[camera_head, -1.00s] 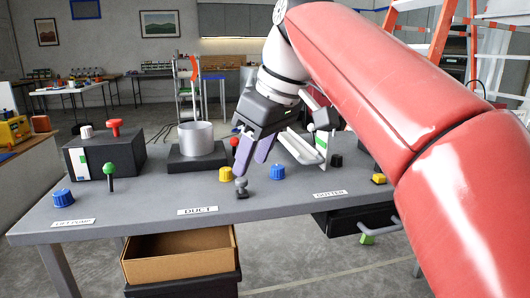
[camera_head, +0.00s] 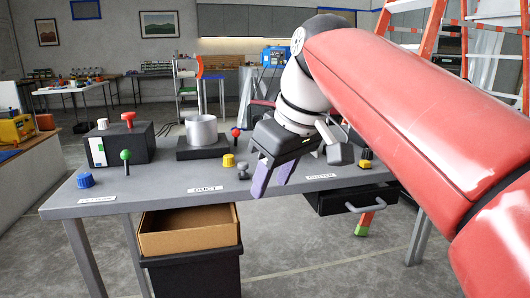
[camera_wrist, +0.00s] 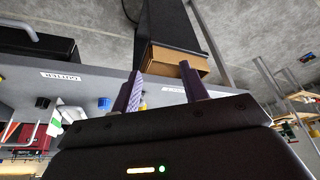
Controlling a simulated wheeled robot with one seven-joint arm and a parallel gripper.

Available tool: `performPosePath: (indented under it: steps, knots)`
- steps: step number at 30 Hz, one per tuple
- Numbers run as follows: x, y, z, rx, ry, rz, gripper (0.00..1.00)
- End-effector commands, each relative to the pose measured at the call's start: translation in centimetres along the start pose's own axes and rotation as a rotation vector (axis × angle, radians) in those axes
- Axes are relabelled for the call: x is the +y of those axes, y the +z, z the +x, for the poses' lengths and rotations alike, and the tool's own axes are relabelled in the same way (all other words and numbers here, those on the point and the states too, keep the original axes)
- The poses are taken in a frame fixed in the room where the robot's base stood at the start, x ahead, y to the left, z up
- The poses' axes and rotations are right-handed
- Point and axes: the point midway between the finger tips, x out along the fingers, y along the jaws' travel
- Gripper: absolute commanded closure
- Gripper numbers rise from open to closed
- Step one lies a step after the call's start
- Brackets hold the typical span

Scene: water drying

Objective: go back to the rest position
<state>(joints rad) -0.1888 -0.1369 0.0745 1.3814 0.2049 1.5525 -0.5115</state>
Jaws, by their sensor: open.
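My gripper (camera_head: 272,177) is open and empty, with its two purple fingers apart, above the front edge of the grey table (camera_head: 160,193) in the head view. In the wrist view its fingers (camera_wrist: 162,92) also stand apart with nothing between them. A small grey knob (camera_head: 242,170) stands on the table just left of the fingers. The red arm is mine and fills the right of the head view. It hides part of the table's right end.
On the table are a metal cup (camera_head: 202,131), a black box (camera_head: 122,145), a green knob (camera_head: 125,156), a blue knob (camera_head: 85,180) and a yellow knob (camera_head: 228,160). A cardboard-lined bin (camera_head: 188,241) stands below. A black drawer (camera_head: 345,199) hangs under the right side. An orange ladder (camera_head: 428,50) stands behind.

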Motion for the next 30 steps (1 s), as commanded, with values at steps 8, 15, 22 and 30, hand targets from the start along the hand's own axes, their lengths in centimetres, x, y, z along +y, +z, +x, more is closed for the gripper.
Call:
performPosePath:
  steps: [8, 15, 22, 30]
  knots:
    - [1.1, 6.8, 2.9, 0.008, 0.106, 0.224, 0.56]
    - [1.3, 17.7, 8.6, 0.046, 0.248, 0.523, 0.56]
    - [0.5, 25.1, 13.5, 0.083, 0.326, 0.696, 0.56]
    - [0.2, 26.8, 14.8, 0.092, 0.343, 0.734, 0.56]
